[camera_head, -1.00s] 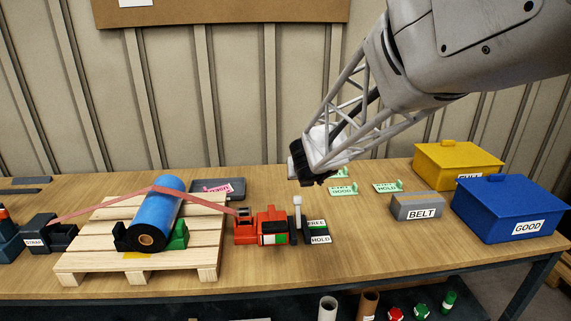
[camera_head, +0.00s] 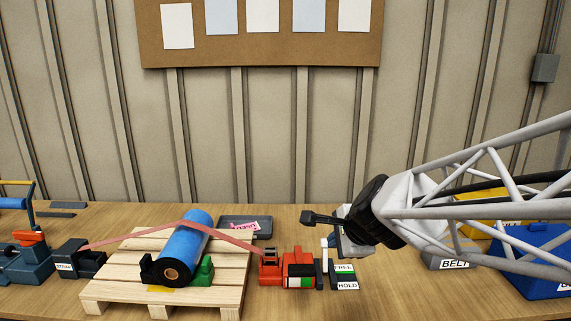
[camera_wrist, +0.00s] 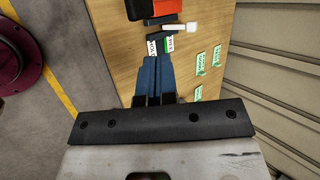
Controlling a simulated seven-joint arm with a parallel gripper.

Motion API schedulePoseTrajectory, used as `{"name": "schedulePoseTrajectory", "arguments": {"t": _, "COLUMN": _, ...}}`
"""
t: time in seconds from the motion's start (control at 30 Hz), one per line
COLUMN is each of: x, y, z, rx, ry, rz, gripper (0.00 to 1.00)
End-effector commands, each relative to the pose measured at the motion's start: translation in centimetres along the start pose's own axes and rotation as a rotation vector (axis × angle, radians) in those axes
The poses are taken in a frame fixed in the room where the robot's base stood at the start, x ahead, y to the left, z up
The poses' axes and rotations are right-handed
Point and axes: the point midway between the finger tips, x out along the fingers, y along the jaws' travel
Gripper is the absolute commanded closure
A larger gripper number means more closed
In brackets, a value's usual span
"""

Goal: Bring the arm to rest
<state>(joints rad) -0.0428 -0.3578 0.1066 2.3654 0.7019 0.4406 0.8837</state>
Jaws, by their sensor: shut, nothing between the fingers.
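My gripper (camera_wrist: 154,62) shows in the wrist view with its two blue-grey fingers side by side, shut and empty. The fingers point over the wooden table (camera_wrist: 117,45), toward the FREE and HOLD label plates. In the head view my arm comes in from the right, its end hanging above the table just right of the red tensioner (camera_head: 299,272). The plates marked FREE (camera_head: 344,268) and HOLD (camera_head: 347,285) lie close below it. I cannot tell the height of the gap.
A blue roll (camera_head: 181,250) sits on a wooden pallet (camera_head: 110,292) with a pink strap (camera_head: 222,238) across it. My arm partly hides the BELT block (camera_head: 455,264), the yellow box (camera_head: 486,202) and the blue box (camera_head: 543,270). A pinboard (camera_head: 258,53) hangs on the wall.

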Motion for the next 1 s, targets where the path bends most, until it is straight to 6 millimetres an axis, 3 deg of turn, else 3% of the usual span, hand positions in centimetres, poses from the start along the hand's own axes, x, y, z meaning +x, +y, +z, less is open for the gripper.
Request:
{"name": "schedulePoseTrajectory", "arguments": {"t": 0.4, "x": -7.9, "y": 11.4, "z": -0.4, "rx": -0.880, "ry": -0.041, "rz": 0.307, "gripper": 1.00}}
{"name": "schedulePoseTrajectory", "arguments": {"t": 0.6, "x": -11.0, "y": 16.1, "z": -1.6, "rx": -1.200, "ry": -0.078, "rz": 0.466, "gripper": 1.00}}
{"name": "schedulePoseTrajectory", "arguments": {"t": 0.8, "x": -12.7, "y": 18.3, "z": -2.4, "rx": -1.356, "ry": -0.106, "rz": 0.558, "gripper": 1.00}}
{"name": "schedulePoseTrajectory", "arguments": {"t": 1.0, "x": -12.9, "y": 18.7, "z": -2.5, "rx": -1.383, "ry": -0.112, "rz": 0.575, "gripper": 1.00}}
